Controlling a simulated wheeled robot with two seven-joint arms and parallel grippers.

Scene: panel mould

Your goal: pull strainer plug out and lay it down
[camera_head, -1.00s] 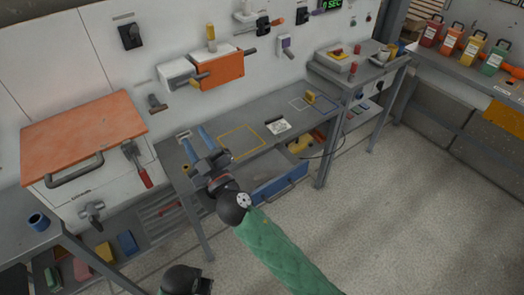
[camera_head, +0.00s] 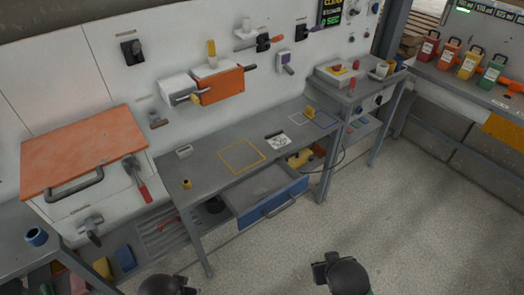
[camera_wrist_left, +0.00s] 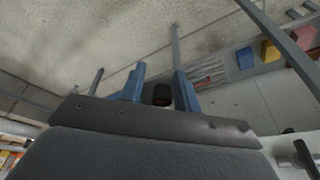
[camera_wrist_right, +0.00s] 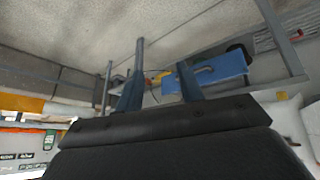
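A small brass-coloured piece (camera_head: 187,184) stands on the left end of the grey bench and may be the strainer plug; its detail is too small to be sure. In the head view only dark parts of both my arms show at the bottom edge, away from the bench. In the left wrist view my left gripper (camera_wrist_left: 160,85) has its blue fingers apart; a dark object (camera_wrist_left: 162,97) shows between them, seemingly behind. In the right wrist view my right gripper (camera_wrist_right: 158,90) has its fingers apart and empty.
A blue drawer (camera_head: 270,200) stands open under the grey bench (camera_head: 205,160). A yellow outlined square (camera_head: 241,157) on the bench is empty. An orange panel (camera_head: 80,150) with a handle is at the left.

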